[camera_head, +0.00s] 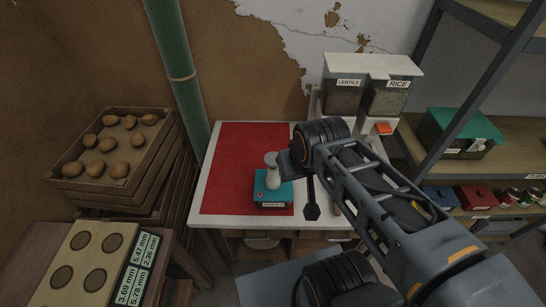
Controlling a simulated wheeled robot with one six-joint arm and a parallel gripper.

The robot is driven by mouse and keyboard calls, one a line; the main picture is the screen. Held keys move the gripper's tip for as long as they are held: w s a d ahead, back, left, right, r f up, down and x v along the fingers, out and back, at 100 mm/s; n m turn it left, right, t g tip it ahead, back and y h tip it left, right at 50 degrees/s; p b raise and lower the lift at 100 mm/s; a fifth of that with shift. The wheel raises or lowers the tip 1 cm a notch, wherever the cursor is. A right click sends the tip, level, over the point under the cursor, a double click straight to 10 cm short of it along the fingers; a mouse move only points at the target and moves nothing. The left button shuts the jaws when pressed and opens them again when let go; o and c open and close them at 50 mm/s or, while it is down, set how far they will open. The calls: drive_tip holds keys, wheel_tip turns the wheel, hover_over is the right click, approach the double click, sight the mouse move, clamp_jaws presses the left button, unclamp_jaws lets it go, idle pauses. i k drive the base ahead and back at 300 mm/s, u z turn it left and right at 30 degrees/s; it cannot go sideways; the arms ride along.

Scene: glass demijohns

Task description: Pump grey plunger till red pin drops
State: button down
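A teal box (262,190) with a small label on its front stands on the red mat on the white table. A pale grey plunger (272,180) with a rounded top rises from it. A tiny reddish spot (259,194) shows on the box's top left of the plunger; I cannot tell whether it is the red pin. My gripper (287,162) is just right of the plunger's top, mostly hidden behind my own wrist. I cannot tell whether it touches the plunger or whether its fingers are open or shut.
The red mat (240,150) is clear left of the box. A dark flat tool (311,211) lies right of it. Lentils (342,97) and rice (391,99) dispensers stand at the back. A green pipe (180,75) rises behind left; a potato crate (120,182) and shelving (485,140) flank the table.

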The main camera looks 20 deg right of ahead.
sight(268, 159)
drive_tip(key=z, duration=2)
drive_tip(key=k, duration=0.75)
drive_tip(key=u, duration=1.8)
